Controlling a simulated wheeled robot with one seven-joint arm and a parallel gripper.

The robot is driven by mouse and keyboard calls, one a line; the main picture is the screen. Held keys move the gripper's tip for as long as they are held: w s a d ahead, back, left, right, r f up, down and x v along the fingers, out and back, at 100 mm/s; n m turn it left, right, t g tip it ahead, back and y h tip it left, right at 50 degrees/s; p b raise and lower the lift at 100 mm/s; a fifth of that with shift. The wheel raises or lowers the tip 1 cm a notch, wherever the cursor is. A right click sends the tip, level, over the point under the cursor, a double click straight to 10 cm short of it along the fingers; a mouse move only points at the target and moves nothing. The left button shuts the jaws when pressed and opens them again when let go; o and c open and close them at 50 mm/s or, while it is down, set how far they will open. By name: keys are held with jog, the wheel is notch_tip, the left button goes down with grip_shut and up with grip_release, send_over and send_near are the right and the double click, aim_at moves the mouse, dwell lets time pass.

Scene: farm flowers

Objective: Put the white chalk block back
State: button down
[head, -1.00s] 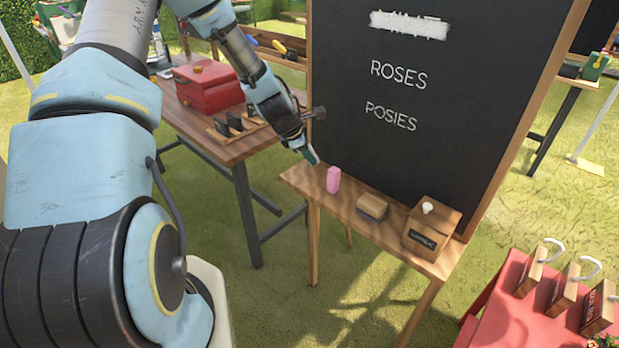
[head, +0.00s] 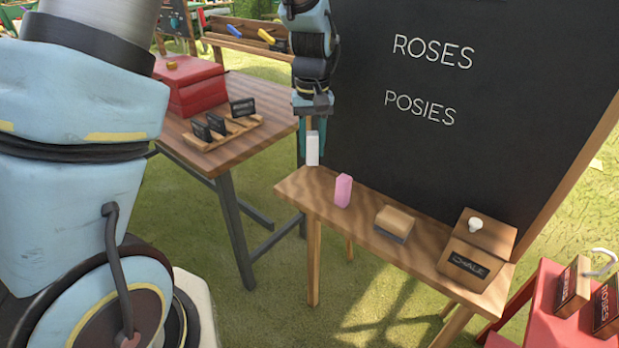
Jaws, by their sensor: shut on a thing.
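The white chalk block (head: 312,149) hangs upright in my gripper (head: 312,128), which is shut on it. It is above the left end of the wooden ledge (head: 330,216) in front of the blackboard (head: 440,150). A pink chalk block (head: 343,191) stands upright on the ledge, just right of and below the white one. A wooden box labelled CHALK (head: 477,253), with a white knob on its lid, sits at the right end of the ledge. The lid looks closed.
An eraser-like wooden block (head: 395,224) lies on the ledge between the pink chalk and the box. A table (head: 240,145) with a red box (head: 191,88) and small black signs stands at the left. A red stand (head: 530,305) with labelled blocks is at the lower right.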

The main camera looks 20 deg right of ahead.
aim_at(312, 133)
notch_tip(312, 133, down, 8)
jog(key=shift+r+p, duration=0.2)
jog(key=shift+p, duration=0.45)
jog(key=c, duration=0.6)
grip_release()
notch_tip(312, 133, up, 12)
jog(key=shift+b, duration=1.25)
jog(key=s+a, duration=0.1)
jog(key=a, duration=0.9)
jog(key=s+a+f+n+t, duration=0.1)
jog(key=a, duration=0.9)
jog(key=s+a+n, duration=0.1)
jog(key=s+a, duration=0.1)
jog(key=a, duration=0.8)
jog(key=shift+a+f+t, duration=0.1)
jog(key=shift+f+t, duration=0.05)
jog(key=shift+t, duration=0.15)
